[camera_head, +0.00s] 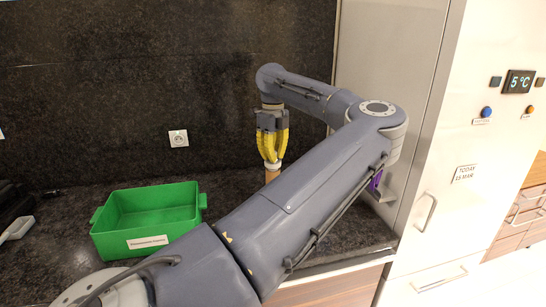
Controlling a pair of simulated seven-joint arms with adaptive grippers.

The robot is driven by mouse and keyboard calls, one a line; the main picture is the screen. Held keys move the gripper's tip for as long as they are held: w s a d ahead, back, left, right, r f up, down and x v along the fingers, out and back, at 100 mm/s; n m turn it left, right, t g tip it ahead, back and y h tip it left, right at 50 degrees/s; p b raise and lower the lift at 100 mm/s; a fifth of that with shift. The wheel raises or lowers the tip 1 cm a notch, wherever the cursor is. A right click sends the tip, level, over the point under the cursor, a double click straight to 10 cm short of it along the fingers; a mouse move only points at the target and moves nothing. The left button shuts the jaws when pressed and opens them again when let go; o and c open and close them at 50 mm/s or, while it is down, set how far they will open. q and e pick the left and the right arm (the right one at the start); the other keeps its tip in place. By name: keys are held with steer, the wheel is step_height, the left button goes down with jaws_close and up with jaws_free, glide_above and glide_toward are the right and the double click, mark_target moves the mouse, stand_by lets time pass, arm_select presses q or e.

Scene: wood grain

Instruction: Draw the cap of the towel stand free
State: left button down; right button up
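The towel stand (271,176) is a light wooden post on the dark counter. Its lower part is hidden behind my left arm. A small white cap (273,166) sits at the top of the post. My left gripper (272,160), with yellow fingers, points straight down over the post. Its fingertips come together at the cap and appear shut on it. The cap looks to be at the post's top, and no clear gap shows between them. My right gripper is not in view.
A green bin (148,211) with a white label stands on the counter at left. Dark objects lie at the far left edge. A tall pale cabinet (392,60) bounds the counter at right, with a purple object (375,183) beside it. A dark wall with a socket (178,138) is behind.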

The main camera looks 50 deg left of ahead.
arm_select(q)
steer(key=shift+r, duration=0.2)
steer(key=shift+r, duration=1.05)
steer(key=shift+r, duration=2)
steer(key=shift+f, duration=0.1)
